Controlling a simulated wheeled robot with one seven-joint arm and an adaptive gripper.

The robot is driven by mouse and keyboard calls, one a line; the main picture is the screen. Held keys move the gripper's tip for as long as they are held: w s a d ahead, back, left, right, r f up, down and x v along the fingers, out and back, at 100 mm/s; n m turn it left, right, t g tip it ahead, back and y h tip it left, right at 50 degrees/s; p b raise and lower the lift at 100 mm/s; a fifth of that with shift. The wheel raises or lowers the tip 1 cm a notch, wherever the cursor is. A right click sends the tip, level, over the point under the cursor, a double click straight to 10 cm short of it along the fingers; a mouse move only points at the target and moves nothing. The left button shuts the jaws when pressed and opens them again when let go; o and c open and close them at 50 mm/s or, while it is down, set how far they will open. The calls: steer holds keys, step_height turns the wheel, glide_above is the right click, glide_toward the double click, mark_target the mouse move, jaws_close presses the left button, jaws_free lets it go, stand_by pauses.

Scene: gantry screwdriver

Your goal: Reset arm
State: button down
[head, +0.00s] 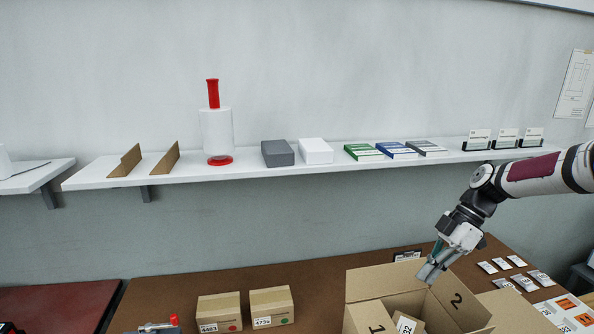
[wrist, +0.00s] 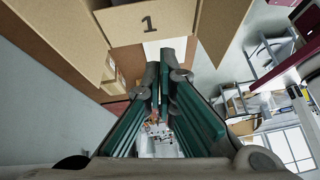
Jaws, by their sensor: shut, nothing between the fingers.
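My gripper (head: 428,272) is at the right of the head view, at the end of my arm, which comes in from the right edge. It points down and to the left, over or near the back of an open cardboard box (head: 455,308). Its fingers are shut and hold nothing. In the wrist view the green-sided fingers (wrist: 158,105) fill the middle, close together. A box flap marked 1 (wrist: 148,25) shows beyond them. I cannot tell whether the gripper touches the box.
A white wall shelf (head: 240,174) holds a red-and-clear dispenser (head: 217,130), boxes and booklets. Two small cartons (head: 219,312) stand on the brown table (head: 150,295), with a red-tipped tool (head: 160,327) to their left. Several small packets (head: 502,263) lie right of the open box.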

steer(key=s+a+r+m+t+h, duration=0.2)
steer(key=s+a+r+m+h, duration=0.55)
steer(key=s+a+r, duration=0.35)
steer(key=s+a+r+m+t, duration=0.1)
steer(key=s+r+m+t, duration=0.1)
steer(key=s+m, duration=0.3)
steer(key=s+r+m+t, duration=0.3)
steer(key=s+r+m, duration=0.2)
steer(key=s, duration=0.4)
steer(key=shift+s+a+m+y, duration=0.3)
steer(key=shift+a+m+y, duration=0.05)
steer(key=shift+y, duration=0.1)
